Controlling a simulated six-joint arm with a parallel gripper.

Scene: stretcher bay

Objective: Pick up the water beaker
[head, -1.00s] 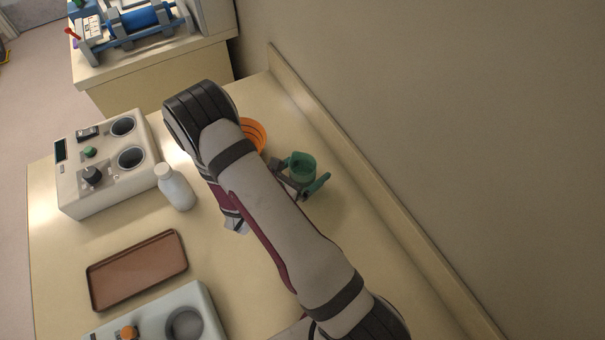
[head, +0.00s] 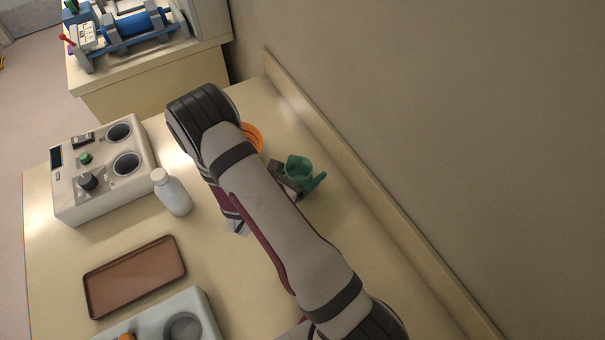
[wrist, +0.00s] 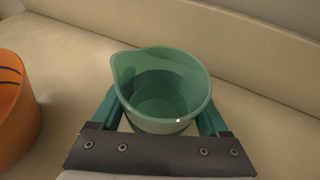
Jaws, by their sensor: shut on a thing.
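The water beaker is a green cup with a pouring lip; in the head view the beaker (head: 299,168) is upright near the wall side of the table, partly hidden by my arm. In the wrist view the beaker (wrist: 162,88) sits between the two green fingers, its lip toward the upper left. My gripper (wrist: 160,118) is shut on the beaker, one finger on each side. In the head view my gripper (head: 302,186) shows beside the beaker. Whether the beaker's base touches the table cannot be told.
An orange bowl (head: 254,137) stands close to the beaker, partly behind my arm; the wrist view shows it at left. A white bottle (head: 173,194), a brown tray (head: 135,277) and a control box (head: 100,170) are to the left. The wall rises at right.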

